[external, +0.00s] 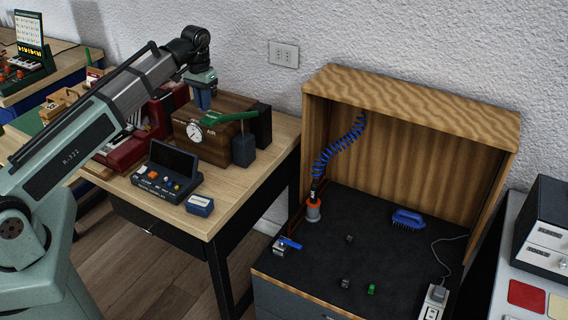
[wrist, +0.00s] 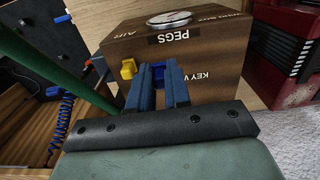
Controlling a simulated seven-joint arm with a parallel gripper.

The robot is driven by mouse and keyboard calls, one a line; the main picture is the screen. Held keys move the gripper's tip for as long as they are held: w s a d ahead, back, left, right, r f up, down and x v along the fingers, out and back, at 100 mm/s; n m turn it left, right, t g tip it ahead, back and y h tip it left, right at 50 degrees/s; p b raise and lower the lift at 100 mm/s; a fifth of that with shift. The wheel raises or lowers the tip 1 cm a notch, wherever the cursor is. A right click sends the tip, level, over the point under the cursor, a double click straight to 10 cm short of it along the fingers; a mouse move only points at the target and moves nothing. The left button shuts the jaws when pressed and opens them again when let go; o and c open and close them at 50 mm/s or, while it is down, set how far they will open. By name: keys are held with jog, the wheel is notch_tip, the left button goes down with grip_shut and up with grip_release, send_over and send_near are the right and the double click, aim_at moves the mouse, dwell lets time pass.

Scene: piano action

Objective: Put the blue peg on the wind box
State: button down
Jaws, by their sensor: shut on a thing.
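The wind box (external: 235,145) is a dark brown wooden box with a round dial on its face, on the wooden table. In the wrist view the wind box (wrist: 205,58) shows the labels PEGS and AIR. My gripper (external: 203,106) points down just above and behind its left part. In the wrist view my gripper (wrist: 161,68) has its blue-grey fingers close together on a small blue piece, the blue peg (wrist: 158,75), mostly hidden between them. A yellow peg (wrist: 128,68) stands at the box just left of the fingers. Whether the blue peg touches the box cannot be told.
A green lever (external: 228,117) with a dark block hanging from it lies across the box top. A dark console (external: 167,172) and a small blue box (external: 199,205) stand in front. Red bellows-like units (external: 125,148) stand left. An open wooden cabinet (external: 400,110) is on the right.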

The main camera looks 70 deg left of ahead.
jog(key=shift+f, duration=1.65)
jog(key=shift+f, duration=0.1)
jog(key=c, duration=1.1)
grip_release()
notch_tip(320, 180, up, 12)
jog(key=shift+r, duration=0.1)
jog(key=shift+o, duration=0.3)
